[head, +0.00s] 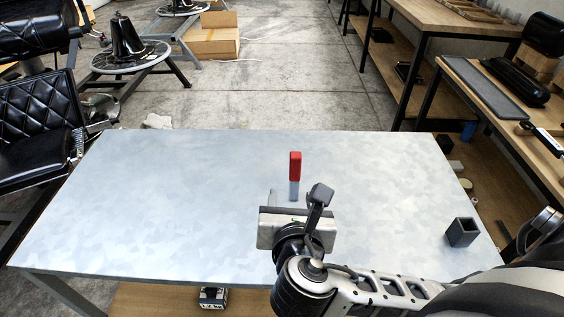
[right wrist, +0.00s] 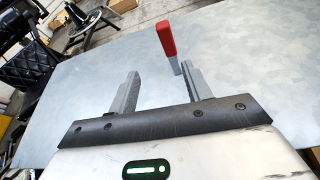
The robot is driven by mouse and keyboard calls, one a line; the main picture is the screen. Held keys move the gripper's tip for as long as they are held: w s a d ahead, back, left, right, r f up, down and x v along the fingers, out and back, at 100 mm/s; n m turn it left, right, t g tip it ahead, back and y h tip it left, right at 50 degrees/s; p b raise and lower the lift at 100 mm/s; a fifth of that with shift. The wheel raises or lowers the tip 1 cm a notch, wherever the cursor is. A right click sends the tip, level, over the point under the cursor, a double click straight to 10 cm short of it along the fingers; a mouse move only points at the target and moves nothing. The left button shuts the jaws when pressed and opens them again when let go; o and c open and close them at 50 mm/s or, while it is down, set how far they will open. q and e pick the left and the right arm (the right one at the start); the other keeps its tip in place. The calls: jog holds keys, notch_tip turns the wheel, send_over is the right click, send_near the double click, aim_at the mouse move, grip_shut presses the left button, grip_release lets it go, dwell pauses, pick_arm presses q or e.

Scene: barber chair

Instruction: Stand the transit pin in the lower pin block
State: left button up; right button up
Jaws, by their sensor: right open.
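The transit pin (head: 295,165) has a red upper part and a grey lower part. It appears upright over the metal-topped table, ahead of my right gripper; what supports it is hidden. My right gripper (head: 283,193) is open, low over the table. In the right wrist view the pin (right wrist: 166,39) shows beyond the right-hand finger of my gripper (right wrist: 158,84), near its tip. I cannot tell whether they touch. A dark grey square block with an open top (head: 462,232), seemingly the lower pin block, stands near the table's right edge. My left gripper is not in view.
The pale metal tabletop (head: 160,200) is clear on the left and at the back. Wooden workbenches (head: 455,18) stand beyond the right side. A black padded chair (head: 38,125) is close to the left edge. My right arm covers the front right.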

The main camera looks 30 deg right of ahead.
aim_at(295, 162)
jog(key=shift+n+h, duration=0.4)
jog(key=shift+h, duration=0.1)
jog(key=x, duration=0.3)
jog(key=r+b+x, duration=0.1)
jog(key=x, duration=0.6)
jog(key=shift+w+d+r, duration=0.15)
jog(key=shift+d, duration=0.25)
jog(key=shift+b+x, duration=0.5)
jog(key=shift+x, duration=2.4)
grip_shut()
